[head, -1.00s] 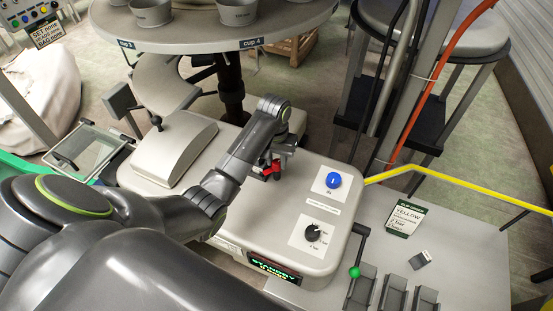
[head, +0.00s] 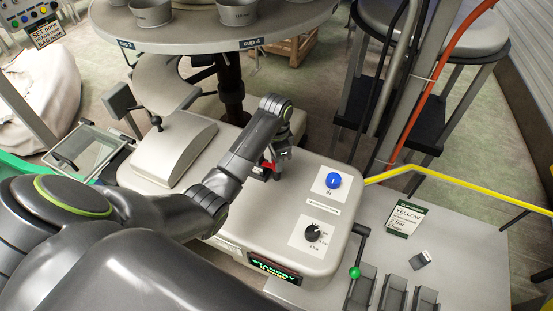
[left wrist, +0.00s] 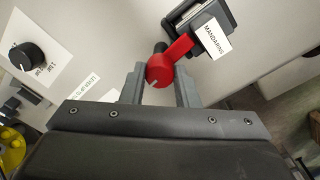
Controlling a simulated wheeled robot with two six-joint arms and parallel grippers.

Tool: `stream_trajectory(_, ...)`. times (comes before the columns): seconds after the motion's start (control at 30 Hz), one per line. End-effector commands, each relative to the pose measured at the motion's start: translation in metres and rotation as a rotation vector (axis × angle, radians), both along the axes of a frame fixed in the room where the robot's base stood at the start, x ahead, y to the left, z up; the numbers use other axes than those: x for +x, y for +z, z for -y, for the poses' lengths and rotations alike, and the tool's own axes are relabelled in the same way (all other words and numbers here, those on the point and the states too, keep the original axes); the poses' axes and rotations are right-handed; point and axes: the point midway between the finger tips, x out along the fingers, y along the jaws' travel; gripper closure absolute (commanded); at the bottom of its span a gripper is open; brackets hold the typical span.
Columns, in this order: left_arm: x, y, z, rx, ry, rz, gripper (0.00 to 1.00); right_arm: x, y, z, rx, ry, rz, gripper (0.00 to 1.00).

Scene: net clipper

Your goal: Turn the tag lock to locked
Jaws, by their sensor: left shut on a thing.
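The tag lock shows as a red lever (left wrist: 161,70) with a round hub and a white mark, on the pale machine top. Its red arm reaches up to the right in the left wrist view, to a dark holder (left wrist: 186,17) with a white tag reading MANDARINS (left wrist: 211,38). My left gripper (left wrist: 160,82) is shut on the red lever, one finger on each side of the hub. In the head view the left gripper (head: 270,172) is over the machine top, and a bit of red lever (head: 268,166) shows beside it. The right gripper is not in view.
The machine top (head: 270,215) carries a blue knob (head: 333,181) and a black dial (head: 312,233) right of the gripper. A STANDBY display (head: 274,268) is on its front. A green-tipped lever (head: 354,272) stands at the right. A round table (head: 190,40) overhangs behind.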

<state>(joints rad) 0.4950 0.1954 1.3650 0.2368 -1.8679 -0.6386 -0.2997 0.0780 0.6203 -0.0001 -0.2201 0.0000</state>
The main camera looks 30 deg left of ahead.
Motion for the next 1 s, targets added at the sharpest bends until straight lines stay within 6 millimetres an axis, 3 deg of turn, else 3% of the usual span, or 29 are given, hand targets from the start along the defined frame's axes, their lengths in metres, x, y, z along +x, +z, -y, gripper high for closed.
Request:
stream_trajectory(0.3, 0.0007, 0.0003, 0.0010, -0.002, -0.108, 0.002, 0.95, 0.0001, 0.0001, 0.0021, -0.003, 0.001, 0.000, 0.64)
stream_trajectory(0.8, 0.0004, 0.0002, 0.0013, -0.003, -0.127, 0.002, 0.95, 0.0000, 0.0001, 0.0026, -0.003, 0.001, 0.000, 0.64)
stream_trajectory(0.83, 0.0004, 0.0002, 0.0013, -0.003, -0.127, 0.002, 0.71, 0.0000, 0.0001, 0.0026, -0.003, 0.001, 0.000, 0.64)
stream_trajectory(1.0, 0.0003, 0.0002, 0.0011, -0.002, -0.126, 0.001, 0.51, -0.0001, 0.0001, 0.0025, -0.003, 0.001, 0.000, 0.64)
